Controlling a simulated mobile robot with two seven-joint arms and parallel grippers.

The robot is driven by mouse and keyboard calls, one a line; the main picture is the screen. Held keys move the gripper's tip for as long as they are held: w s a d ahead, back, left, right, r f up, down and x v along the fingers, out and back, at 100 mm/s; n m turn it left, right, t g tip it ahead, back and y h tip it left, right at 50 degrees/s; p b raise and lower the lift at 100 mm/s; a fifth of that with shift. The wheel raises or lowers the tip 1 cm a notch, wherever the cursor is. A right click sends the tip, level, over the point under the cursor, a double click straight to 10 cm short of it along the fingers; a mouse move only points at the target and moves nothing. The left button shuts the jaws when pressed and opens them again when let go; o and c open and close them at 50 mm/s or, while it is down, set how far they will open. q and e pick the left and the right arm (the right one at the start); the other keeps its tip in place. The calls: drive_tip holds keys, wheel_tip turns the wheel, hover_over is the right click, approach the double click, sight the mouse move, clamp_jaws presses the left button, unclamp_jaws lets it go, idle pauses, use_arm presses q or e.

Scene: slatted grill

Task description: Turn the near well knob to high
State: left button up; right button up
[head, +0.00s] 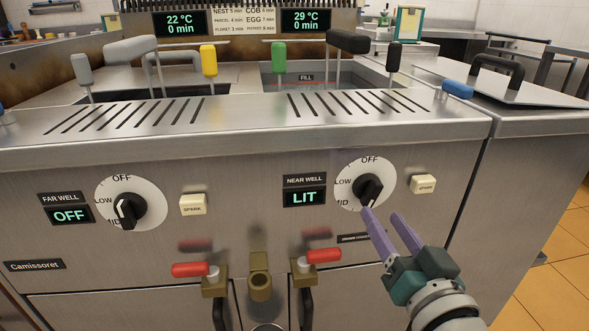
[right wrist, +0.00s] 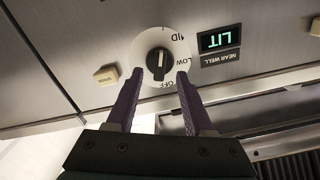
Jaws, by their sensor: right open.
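The near well knob (head: 368,190) is a black knob with a pale mark on a white dial (head: 343,185) lettered OFF, LOW and MID. The mark seems to face the lower left; its exact setting I cannot tell. The near well display (head: 305,197) reads LIT. My right gripper (head: 383,213) has purple fingers, open and empty, just below and in front of the knob. In the right wrist view the knob (right wrist: 159,63) appears upside down between the spread fingertips (right wrist: 160,72), with gaps at both sides. The HIGH lettering is not visible. My left gripper is out of view.
A cream spark button (head: 423,184) sits right of the dial. A red-handled tap (head: 323,255) juts out below left. The far well knob (head: 128,209) and its OFF display (head: 69,215) are at the left. A slatted steel ledge (head: 240,119) runs above the panel.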

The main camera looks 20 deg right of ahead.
drive_tip(key=v, duration=0.5)
drive_tip(key=shift+s+a+p, duration=0.1)
drive_tip(key=shift+s+p, duration=0.25)
drive_tip(key=s+a+r+n+g+y+p, duration=0.1)
drive_tip(key=a+r+n+g+y+p, duration=0.5)
drive_tip(key=r+p, duration=0.6)
drive_tip(key=s+a+r+n+g+h+p, duration=0.1)
drive_tip(key=s+r+n+g+p, duration=0.2)
drive_tip(key=s+r+g+p, duration=0.85)
drive_tip(key=s+r+t+p, duration=0.2)
drive_tip(key=r+p, duration=1.7)
drive_tip(key=r, duration=0.1)
drive_tip(key=s+r+t+p, duration=0.1)
drive_tip(key=s+r+p, duration=0.1)
drive_tip(key=r+p, duration=1.7)
drive_tip(key=shift+r+t, duration=0.35)
drive_tip(key=shift+r, duration=0.55)
